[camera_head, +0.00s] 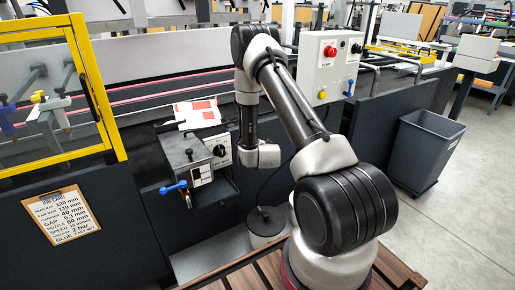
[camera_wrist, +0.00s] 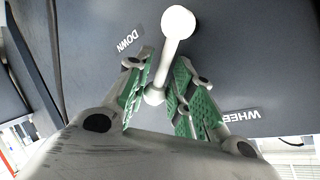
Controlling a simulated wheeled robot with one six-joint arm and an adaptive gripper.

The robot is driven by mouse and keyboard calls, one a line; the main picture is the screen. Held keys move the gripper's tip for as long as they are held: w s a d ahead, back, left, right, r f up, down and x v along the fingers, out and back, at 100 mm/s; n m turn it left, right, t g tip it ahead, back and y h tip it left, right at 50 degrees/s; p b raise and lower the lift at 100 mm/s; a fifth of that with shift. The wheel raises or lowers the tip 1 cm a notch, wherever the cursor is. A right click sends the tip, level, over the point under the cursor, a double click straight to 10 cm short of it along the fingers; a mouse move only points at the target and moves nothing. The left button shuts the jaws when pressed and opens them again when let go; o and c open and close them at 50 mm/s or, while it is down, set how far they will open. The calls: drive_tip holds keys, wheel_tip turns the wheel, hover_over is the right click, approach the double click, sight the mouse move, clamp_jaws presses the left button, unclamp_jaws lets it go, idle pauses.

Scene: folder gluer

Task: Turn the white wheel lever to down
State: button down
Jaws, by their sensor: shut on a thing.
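The white wheel lever (camera_wrist: 171,52) shows in the wrist view as a white rod with a round ball at its top end and a rounded hub at its lower end. It stands on a dark grey panel and tilts slightly right. A DOWN label (camera_wrist: 129,39) is to its left, and a partly covered WHEEL label (camera_wrist: 240,115) is at lower right; both read rotated. My gripper (camera_wrist: 163,75) has its green-padded fingers on both sides of the rod near the hub, closed on the lever. In the head view the lever and my fingertips cannot be made out.
In the head view a grey box with a blue-handled lever (camera_head: 174,187) stands by my wrist. A control box with a red button (camera_head: 330,51) is behind my arm. A job card clipboard (camera_head: 61,215) hangs at left. A grey bin (camera_head: 424,150) stands right, with open floor beside it.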

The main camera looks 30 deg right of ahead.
drive_tip(key=shift+d+f+m+g+y, duration=0.15)
drive_tip(key=shift+d+f+m+y, duration=0.15)
drive_tip(key=shift+f+m+y, duration=0.4)
drive_tip(key=shift+d+f+m+g+y, duration=0.1)
drive_tip(key=shift+d+f+m+y, duration=0.3)
drive_tip(key=shift+m+y, duration=0.45)
drive_tip(key=shift+d+f+m+g+y, duration=0.2)
drive_tip(key=shift+f+m+y, duration=0.45)
drive_tip(key=shift+y, duration=0.3)
drive_tip(key=c, duration=1.5)
unclamp_jaws()
drive_tip(key=shift+r, duration=0.15)
drive_tip(key=v, duration=1.2)
